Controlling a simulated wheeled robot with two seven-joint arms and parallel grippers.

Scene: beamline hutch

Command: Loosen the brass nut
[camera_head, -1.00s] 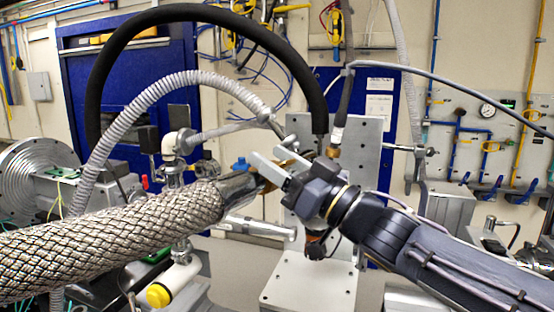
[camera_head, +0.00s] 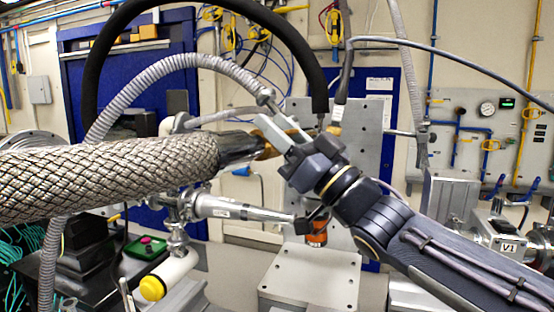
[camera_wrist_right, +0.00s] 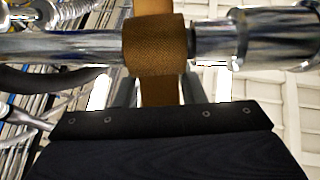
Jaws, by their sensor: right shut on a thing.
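The brass nut (camera_wrist_right: 154,45) is a knurled collar around a chrome pipe in the right wrist view. Flat brass tabs stick out above and below it; the lower tab lies between my right gripper's fingers. In the head view, brass (camera_head: 266,151) shows at the end of the chrome fitting (camera_head: 240,147) on a thick braided hose (camera_head: 110,180). My right gripper (camera_head: 278,138) is shut there, partly hiding the nut. The right gripper's fingers also show in the wrist view (camera_wrist_right: 157,90). My left gripper is not in view.
A grey upright plate (camera_head: 370,150) stands behind my right gripper, above a grey block (camera_head: 310,280). A black hose (camera_head: 285,35) and a grey corrugated hose (camera_head: 150,80) arch overhead. A metal cylinder (camera_head: 235,209) lies below the braided hose.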

